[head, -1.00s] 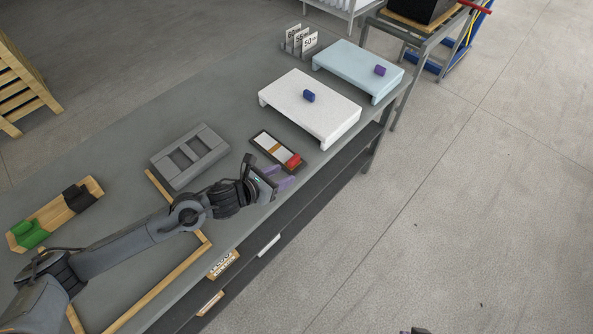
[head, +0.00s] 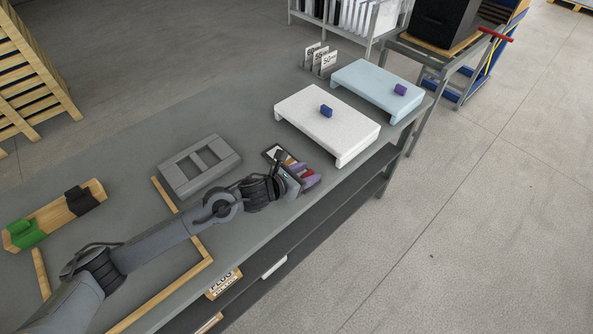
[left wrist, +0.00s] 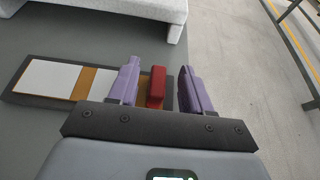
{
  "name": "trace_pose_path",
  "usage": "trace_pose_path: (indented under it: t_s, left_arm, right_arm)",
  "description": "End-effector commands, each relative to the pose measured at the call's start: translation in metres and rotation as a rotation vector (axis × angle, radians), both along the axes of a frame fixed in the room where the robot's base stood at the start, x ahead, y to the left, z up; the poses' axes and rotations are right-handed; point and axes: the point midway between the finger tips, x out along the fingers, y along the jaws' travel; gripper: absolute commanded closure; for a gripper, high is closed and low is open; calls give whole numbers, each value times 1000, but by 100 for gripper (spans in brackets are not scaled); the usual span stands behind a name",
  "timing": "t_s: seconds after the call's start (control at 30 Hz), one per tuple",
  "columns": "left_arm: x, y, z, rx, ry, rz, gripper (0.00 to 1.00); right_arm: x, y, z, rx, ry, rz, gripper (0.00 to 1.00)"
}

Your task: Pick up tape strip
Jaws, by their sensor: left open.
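A white strip (left wrist: 50,78) with orange-brown bands lies on a dark flat tray (left wrist: 40,102) on the bench. I take this to be the tape strip. A red block (left wrist: 156,88) stands at its right end. My left gripper (head: 306,179) is open, its purple fingers on either side of the red block in the left wrist view (left wrist: 160,86). A gap shows between the block and the right finger; the left finger is closer to it. Whether either touches cannot be told. In the head view, the gripper hides much of the strip. My right gripper is out of view.
A white raised platform (head: 325,128) with a blue block (head: 326,111) stands just beyond the tray. A light blue platform (head: 375,88) with a purple block (head: 400,89) is farther back. A grey frame (head: 199,165) lies left of the gripper. The bench front edge is close by.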

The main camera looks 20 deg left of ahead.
Motion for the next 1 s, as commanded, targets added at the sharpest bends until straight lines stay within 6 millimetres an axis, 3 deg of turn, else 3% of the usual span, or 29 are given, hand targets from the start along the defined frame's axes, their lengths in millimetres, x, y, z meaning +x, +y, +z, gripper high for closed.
trace_pose_path:
  t_s: [0.3,0.63,0.93,1.0]
  left_arm:
    - [31,-12,-18,-2,0,0,51]
    - [35,-13,-18,0,0,0,53]
    - [34,-13,-19,0,0,0,99]
    - [34,-13,-19,0,0,0,100]
  right_arm:
    - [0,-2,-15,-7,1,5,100]
    - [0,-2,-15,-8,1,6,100]
    - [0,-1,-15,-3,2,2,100]
    - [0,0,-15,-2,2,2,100]
